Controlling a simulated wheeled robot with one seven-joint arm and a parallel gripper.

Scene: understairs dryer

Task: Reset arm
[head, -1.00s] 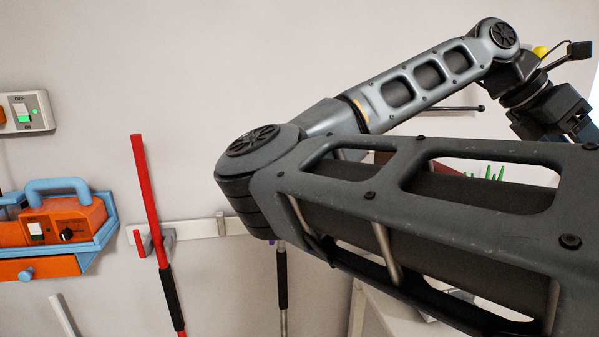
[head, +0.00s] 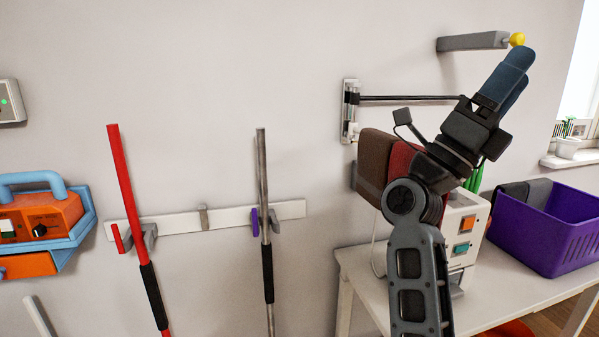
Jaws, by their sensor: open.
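My gripper (head: 522,66) is at the upper right of the head view, at the end of my raised arm. Its blue fingers point up and to the right. They overlap from this angle, and I see nothing held between them. The fingertips show close to a yellow ball (head: 517,39) at the end of a grey wall bar (head: 472,42); I cannot tell whether they touch.
A white table (head: 365,290) at the right bears a purple basket (head: 547,232) and a white device (head: 465,225) with coloured buttons. A red pole (head: 130,190) and a grey pole (head: 263,190) hang on a wall rack (head: 185,222). An orange and blue unit (head: 45,220) is at the left.

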